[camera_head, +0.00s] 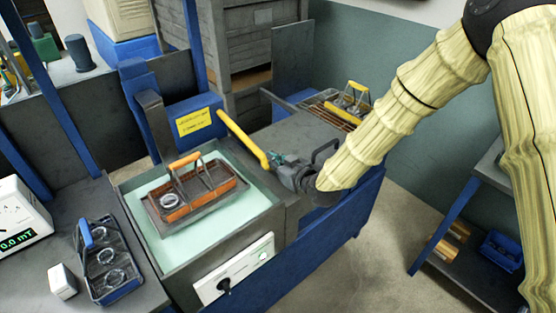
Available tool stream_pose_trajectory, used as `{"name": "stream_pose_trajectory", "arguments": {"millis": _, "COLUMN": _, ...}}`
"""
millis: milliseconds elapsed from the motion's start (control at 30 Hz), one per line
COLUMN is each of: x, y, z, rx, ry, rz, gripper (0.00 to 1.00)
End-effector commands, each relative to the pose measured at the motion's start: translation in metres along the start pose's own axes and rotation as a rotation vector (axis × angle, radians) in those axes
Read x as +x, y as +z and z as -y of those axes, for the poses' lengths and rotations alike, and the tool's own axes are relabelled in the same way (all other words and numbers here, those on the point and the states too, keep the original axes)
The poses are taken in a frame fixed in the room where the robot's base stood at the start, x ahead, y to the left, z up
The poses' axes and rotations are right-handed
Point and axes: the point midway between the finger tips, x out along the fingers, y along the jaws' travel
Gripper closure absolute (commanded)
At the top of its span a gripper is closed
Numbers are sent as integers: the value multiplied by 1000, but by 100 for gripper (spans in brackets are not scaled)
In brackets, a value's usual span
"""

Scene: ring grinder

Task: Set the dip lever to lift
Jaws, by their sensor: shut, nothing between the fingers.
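The dip lever (240,136) is a long yellow bar. It slopes down to the right from the blue housing (165,128) behind the tank, and its lower end is close to my gripper. My gripper (276,160) is shut with nothing held, at the right of the lever's lower end. I cannot tell whether the fingers touch the lever. A basket with orange handle and sides (196,207) sits over or in the pale green bath of the tank (150,257). A metal ring (172,201) lies in the basket.
A white panel (232,270) with a black knob is on the tank front. Left are a blue-handled basket (116,285) of rings, a white block (62,282) and a meter (20,220). A yellow-handled basket (356,97) stands at the back right. The grey top (285,134) behind my gripper is clear.

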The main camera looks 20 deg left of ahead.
Motion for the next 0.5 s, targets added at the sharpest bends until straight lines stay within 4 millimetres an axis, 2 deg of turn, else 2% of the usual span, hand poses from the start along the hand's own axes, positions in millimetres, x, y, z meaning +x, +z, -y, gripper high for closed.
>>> {"name": "stream_pose_trajectory", "arguments": {"millis": 33, "x": 2, "y": 8, "z": 1, "rx": 0, "ry": 0, "rz": 1, "gripper": 100}}
{"name": "stream_pose_trajectory", "arguments": {"millis": 100, "x": 3, "y": 11, "z": 1, "rx": 0, "ry": 0, "rz": 1, "gripper": 100}}
{"name": "stream_pose_trajectory", "arguments": {"millis": 500, "x": 4, "y": 11, "z": 1, "rx": 0, "ry": 0, "rz": 0, "gripper": 100}}
